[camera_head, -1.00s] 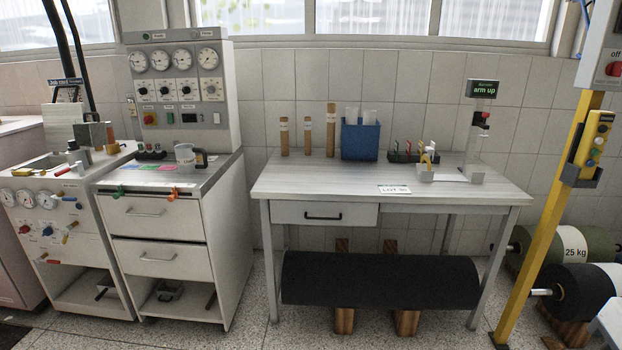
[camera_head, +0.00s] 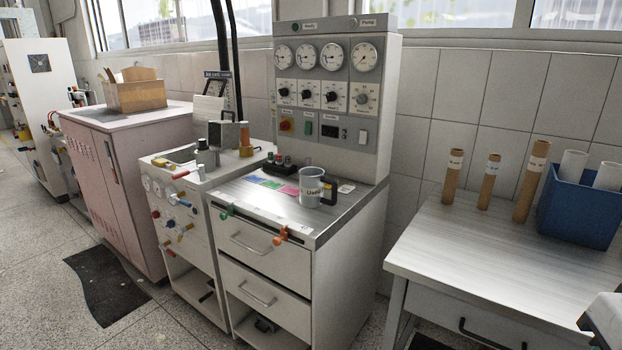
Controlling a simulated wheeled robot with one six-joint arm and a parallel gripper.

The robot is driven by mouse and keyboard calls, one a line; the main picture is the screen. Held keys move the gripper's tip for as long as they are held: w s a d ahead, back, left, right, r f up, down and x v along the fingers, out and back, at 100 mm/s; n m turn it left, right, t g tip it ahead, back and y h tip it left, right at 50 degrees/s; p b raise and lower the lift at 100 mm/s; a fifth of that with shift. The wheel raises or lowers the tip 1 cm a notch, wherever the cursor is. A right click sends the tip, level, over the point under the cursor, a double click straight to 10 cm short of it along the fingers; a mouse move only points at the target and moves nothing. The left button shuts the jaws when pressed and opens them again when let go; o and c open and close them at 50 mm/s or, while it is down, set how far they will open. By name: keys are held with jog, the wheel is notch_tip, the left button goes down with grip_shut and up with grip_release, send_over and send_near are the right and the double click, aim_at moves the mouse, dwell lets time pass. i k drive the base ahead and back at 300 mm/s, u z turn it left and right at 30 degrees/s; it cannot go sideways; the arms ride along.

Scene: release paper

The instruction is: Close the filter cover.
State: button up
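The low white unit with small gauges (camera_head: 165,205) stands left of the drawer cabinet. Its top has a dark recessed opening (camera_head: 182,154). A pale upright plate (camera_head: 207,110) stands behind that opening and may be the filter cover, raised; I cannot tell for sure. A grey block (camera_head: 223,134), a metal cylinder (camera_head: 206,157) and a brown-orange post (camera_head: 245,138) are near it on the top. My gripper's fingers are not in view. A white piece at the lower right edge looks like part of my arm.
A drawer cabinet (camera_head: 265,262) with a gauge panel (camera_head: 333,90) and a grey mug (camera_head: 311,187) stands in the middle. A pink cabinet (camera_head: 120,190) is to the left. A table (camera_head: 480,250) is at right. A black mat (camera_head: 105,285) lies on open floor.

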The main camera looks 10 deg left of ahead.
aim_at(223, 134)
jog(key=u, duration=0.65)
jog(key=i, duration=1.2)
jog(key=u, duration=0.7)
jog(key=k, duration=0.1)
jog(key=z, duration=0.3)
jog(key=k, duration=0.45)
jog(key=u, duration=0.6)
jog(key=i, duration=1.15)
jog(key=z, duration=0.7)
